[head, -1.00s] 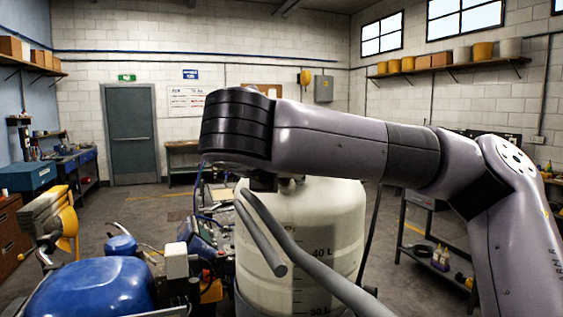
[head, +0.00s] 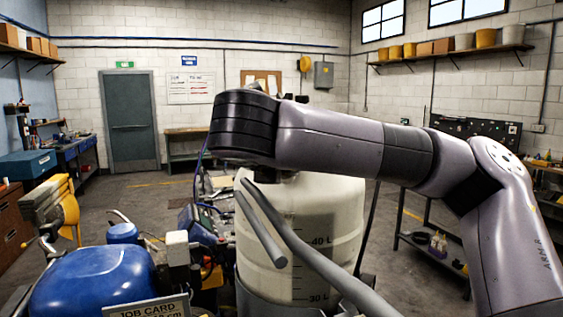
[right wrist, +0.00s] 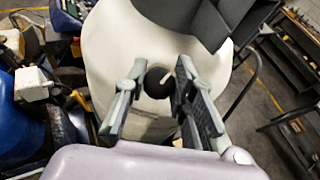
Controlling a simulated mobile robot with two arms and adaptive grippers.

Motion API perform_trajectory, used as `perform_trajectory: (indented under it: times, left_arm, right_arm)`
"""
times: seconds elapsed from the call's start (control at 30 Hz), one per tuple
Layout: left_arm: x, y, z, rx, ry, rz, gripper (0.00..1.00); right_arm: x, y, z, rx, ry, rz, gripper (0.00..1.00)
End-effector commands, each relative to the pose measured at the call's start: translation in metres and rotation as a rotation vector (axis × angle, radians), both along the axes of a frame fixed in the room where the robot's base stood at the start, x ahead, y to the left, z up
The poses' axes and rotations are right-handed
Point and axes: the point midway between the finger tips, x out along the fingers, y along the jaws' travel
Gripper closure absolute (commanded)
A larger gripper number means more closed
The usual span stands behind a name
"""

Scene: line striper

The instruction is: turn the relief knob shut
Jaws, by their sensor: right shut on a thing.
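The relief knob (right wrist: 158,82) is a small round black knob with a white pointer mark, on top of the white tank (right wrist: 112,45) in the right wrist view. The pointer slants toward the upper right of that picture. My right gripper (right wrist: 160,88) has one finger on each side of the knob and is shut on it. In the head view, my right arm reaches in from the right over the tank (head: 330,235); its wrist hides the knob and the fingers. My left gripper is in neither view.
A blue rounded cover (head: 92,280) and a job card (head: 150,308) lie left of the tank. Grey handle bars (head: 310,255) cross in front of the tank. A shelf rack (head: 430,245) stands to the right. Open floor lies behind, toward the door (head: 130,120).

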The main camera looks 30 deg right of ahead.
Motion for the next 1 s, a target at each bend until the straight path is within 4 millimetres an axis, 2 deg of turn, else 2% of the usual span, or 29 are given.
perform_trajectory:
  times: [0.27,0.43,0.77,1.0]
  left_arm:
    - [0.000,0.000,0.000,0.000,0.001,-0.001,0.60]
    - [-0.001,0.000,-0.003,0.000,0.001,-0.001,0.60]
    - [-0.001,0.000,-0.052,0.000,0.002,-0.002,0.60]
    - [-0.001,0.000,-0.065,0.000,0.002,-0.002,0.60]
  right_arm:
    - [0.000,0.000,0.000,0.000,0.000,0.001,1.00]
    - [0.000,0.000,-0.001,-0.002,0.002,0.003,1.00]
    - [0.000,0.001,-0.008,-0.075,0.085,0.105,1.00]
    - [0.001,0.000,-0.003,-0.166,0.191,0.225,1.00]
